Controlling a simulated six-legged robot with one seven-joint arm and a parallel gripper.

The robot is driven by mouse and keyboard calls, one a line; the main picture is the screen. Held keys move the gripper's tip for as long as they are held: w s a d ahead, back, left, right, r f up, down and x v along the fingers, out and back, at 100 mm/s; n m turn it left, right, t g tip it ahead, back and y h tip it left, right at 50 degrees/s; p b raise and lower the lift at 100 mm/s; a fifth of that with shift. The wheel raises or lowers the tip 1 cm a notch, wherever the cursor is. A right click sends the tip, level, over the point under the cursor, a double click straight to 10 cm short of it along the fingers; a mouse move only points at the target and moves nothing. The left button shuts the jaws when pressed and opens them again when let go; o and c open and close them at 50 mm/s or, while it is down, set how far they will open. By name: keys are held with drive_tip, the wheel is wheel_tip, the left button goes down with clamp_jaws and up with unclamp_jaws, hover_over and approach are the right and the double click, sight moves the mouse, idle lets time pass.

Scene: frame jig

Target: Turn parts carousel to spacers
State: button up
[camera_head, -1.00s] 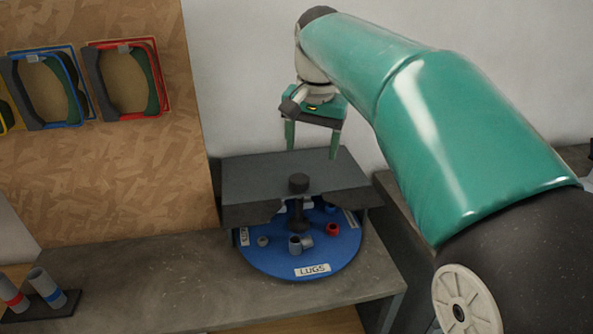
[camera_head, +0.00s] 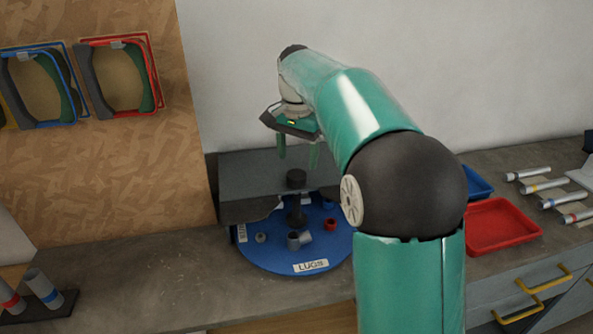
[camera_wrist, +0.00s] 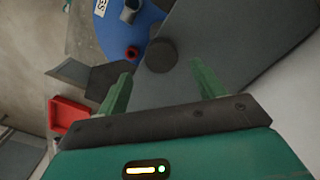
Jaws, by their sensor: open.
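The blue parts carousel (camera_head: 270,258) sits on the bench, partly under a dark grey cover (camera_head: 255,173). Its front label reads LUGS; other labels at its left and right are too small or hidden to read. A black knob (camera_head: 296,179) stands on the central post. Small grey parts (camera_head: 293,241) and a red ring (camera_head: 330,224) lie on the disc. My gripper (camera_head: 299,160) is open and empty above the cover, behind the knob. In the wrist view, the knob (camera_wrist: 161,55) shows beyond and between the open green fingers, and the carousel (camera_wrist: 115,30) lies at the top.
A red tray (camera_head: 500,226) and a blue tray (camera_head: 478,184) stand on the right bench beside several grey tubes (camera_head: 541,187). A dark rack with tubes (camera_head: 43,288) is at lower left. Coloured frames (camera_head: 120,75) hang on the wooden board. The bench left of the carousel is clear.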

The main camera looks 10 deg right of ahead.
sight(297, 173)
wheel_tip(297, 173, down, 5)
drive_tip(key=shift+f, duration=0.15)
drive_tip(key=shift+c, duration=0.2)
drive_tip(key=c, duration=1.3)
drive_tip(key=shift+c, duration=0.2)
